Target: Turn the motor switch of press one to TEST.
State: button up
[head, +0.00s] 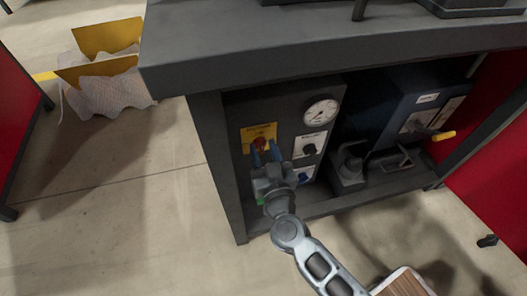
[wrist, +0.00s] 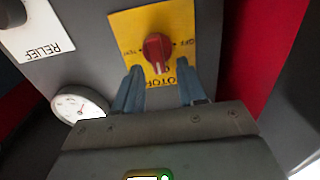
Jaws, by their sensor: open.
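The motor switch is a red knob (wrist: 157,52) on a yellow plate (wrist: 120,25), on the front of a dark grey box under the bench. In the wrist view the plate's lettering is upside down, with TEST left of the knob and OFF right. The knob's grip looks roughly upright there; its exact setting is unclear. The head view shows the knob (head: 260,143) partly behind my fingers. My gripper (head: 265,153) is open and empty in front of the plate.
A round gauge (head: 321,113) and a RELIEF plate with a black knob (head: 310,149) are on the same box. The bench top (head: 300,45) overhangs it. A blue-grey unit with a yellow-tipped lever (head: 443,136) stands right.

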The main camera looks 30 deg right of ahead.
jog(key=shift+w+d, duration=0.1)
jog(key=shift+w, duration=0.1)
grip_shut()
dwell(0.3)
